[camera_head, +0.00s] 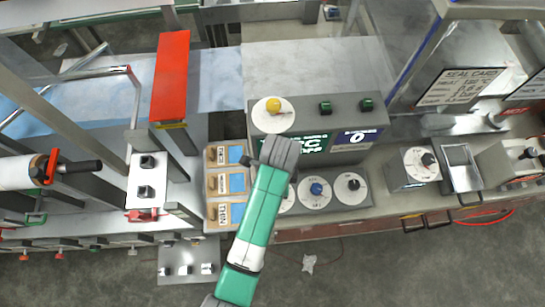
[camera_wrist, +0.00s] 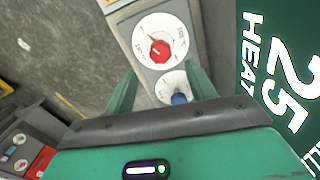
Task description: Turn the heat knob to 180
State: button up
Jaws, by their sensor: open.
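A red knob (camera_wrist: 160,51) sits on a round white dial (camera_wrist: 172,25) in the wrist view, with a dark pointer mark toward the upper left. The dial lettering is too small to read surely. My gripper (camera_wrist: 160,70) is open and empty, its two green fingers apart at either side below the red knob, not visibly touching it. A blue knob (camera_wrist: 179,98) lies between the fingers, partly hidden by my gripper body. In the head view my arm covers most of the left dial (camera_head: 288,200) and my jaws are hidden. A green display (camera_wrist: 275,80) reads HEAT 25.
In the head view, the blue knob (camera_head: 316,189) and a black knob (camera_head: 353,184) stand to the right. A grey box behind carries a yellow knob (camera_head: 273,104) and green buttons (camera_head: 325,107). Labelled wooden trays (camera_head: 213,184) lie left. Open floor is in front.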

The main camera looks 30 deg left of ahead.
notch_tip(320, 180, down, 7)
jog(key=c, duration=1)
jog(key=shift+o, duration=0.2)
jog(key=shift+r, duration=0.1)
